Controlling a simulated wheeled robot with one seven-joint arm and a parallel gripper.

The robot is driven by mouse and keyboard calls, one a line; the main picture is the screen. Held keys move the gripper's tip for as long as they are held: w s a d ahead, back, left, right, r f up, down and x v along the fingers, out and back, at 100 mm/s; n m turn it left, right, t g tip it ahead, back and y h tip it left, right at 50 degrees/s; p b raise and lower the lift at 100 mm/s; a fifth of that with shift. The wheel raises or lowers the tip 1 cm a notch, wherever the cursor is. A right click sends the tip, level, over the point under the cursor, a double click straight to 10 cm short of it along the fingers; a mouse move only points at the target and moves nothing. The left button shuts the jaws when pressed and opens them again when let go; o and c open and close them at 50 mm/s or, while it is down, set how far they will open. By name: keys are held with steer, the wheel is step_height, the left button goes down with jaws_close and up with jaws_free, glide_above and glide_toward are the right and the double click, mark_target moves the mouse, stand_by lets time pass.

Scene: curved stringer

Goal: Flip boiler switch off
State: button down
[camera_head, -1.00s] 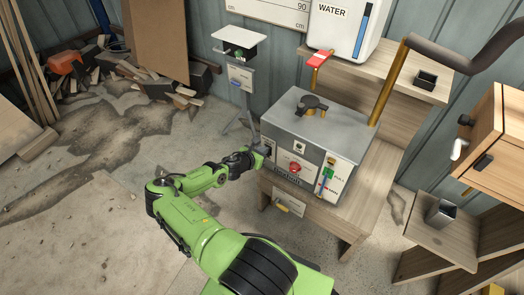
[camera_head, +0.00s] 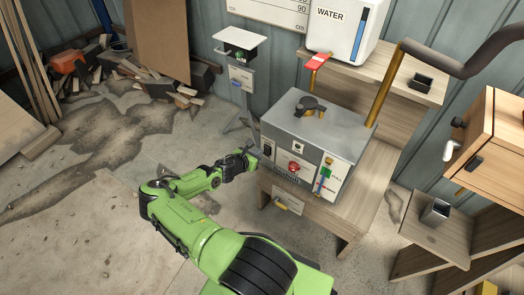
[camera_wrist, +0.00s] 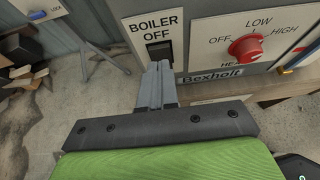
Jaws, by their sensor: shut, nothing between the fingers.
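The boiler (camera_head: 335,130) is a grey box with a white front panel, standing on a wooden bench. Its boiler switch (camera_wrist: 160,50) is a small black rocker at the panel's left end, under a label reading "BOILER OFF". The switch also shows in the head view (camera_head: 267,149). My gripper (camera_wrist: 158,66) is shut and empty, its two grey fingers together. In the wrist view the fingertips lie just below the switch and overlap its lower edge. In the head view my gripper (camera_head: 247,151) is left of the panel, with a small gap. Which way the rocker is tipped is unclear.
A red heat knob (camera_wrist: 243,47) sits right of the switch, above the "Bexholt" name. A yellow pipe (camera_head: 388,85) rises at the boiler's right. A small stand (camera_head: 240,75) is behind on the left. The floor left of the boiler is mostly clear.

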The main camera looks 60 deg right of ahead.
steer(key=r+p+v, duration=0.1)
steer(key=p+v, duration=0.2)
steer(key=v, duration=0.7)
steer(key=shift+r, duration=0.4)
steer(key=shift+d, duration=0.1)
